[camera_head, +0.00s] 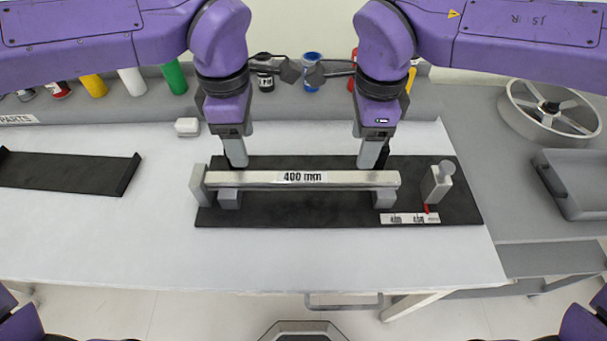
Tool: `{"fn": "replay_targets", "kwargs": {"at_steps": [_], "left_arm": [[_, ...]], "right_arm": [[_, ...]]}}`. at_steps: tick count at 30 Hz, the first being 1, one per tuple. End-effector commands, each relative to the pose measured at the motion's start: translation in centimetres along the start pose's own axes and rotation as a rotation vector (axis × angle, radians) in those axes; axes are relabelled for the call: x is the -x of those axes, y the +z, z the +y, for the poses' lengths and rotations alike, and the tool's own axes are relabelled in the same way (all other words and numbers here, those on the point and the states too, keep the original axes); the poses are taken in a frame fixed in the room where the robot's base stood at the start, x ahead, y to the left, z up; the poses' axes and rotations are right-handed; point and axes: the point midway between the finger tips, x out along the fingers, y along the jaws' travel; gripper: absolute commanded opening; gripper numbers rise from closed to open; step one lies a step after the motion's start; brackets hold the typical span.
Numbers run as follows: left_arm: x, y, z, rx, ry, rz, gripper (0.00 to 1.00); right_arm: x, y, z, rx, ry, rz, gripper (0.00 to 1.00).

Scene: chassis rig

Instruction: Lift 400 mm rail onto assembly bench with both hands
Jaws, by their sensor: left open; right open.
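The rail (345,179) is a long pale metal bar with a "400 mm" label. It lies level across two grey supports on a black mat (300,216) on the white bench (120,235), its left end at a grey stop block (198,186). My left gripper (236,163) is open, pointing down at the rail's far edge near its left end. My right gripper (370,163) is open, pointing down at the far edge near the right end. The arms partly hide the fingers, and I cannot tell whether they touch the rail.
A grey block with a knob and red pointer (437,183) stands right of the rail, behind a small labelled scale (410,218). A black tray (70,172) lies at left, a small white block (187,126) behind. A wheel (550,110) and grey bin (575,185) are at right. The bench front is clear.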

Motion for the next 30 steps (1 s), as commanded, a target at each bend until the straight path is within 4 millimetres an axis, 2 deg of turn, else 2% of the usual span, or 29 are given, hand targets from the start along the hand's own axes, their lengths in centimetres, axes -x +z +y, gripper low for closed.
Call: {"fn": "replay_targets", "kwargs": {"at_steps": [5, 15, 19, 24, 30], "left_arm": [[-1.2, 0.0, 0.1, 0.0, -0.003, 0.002, 0.62], [-7.6, 0.1, 0.0, -0.004, -0.003, 0.003, 0.62], [-9.4, 0.1, 0.1, -0.002, -0.001, 0.003, 0.62], [-10.5, 0.1, 0.1, -0.002, 0.0, 0.002, 0.62], [-10.7, 0.1, 0.1, -0.002, 0.001, 0.001, 0.62]], "right_arm": [[-1.2, -0.1, 0.0, 0.0, 0.003, 0.003, 0.62], [-7.6, -0.2, 0.0, -0.004, 0.004, 0.002, 0.62], [-9.4, -0.2, 0.0, -0.005, 0.002, 0.003, 0.62], [-10.5, -0.2, 0.0, -0.005, 0.0, 0.002, 0.62], [-10.7, -0.2, 0.0, -0.005, 0.0, 0.001, 0.62]]}}
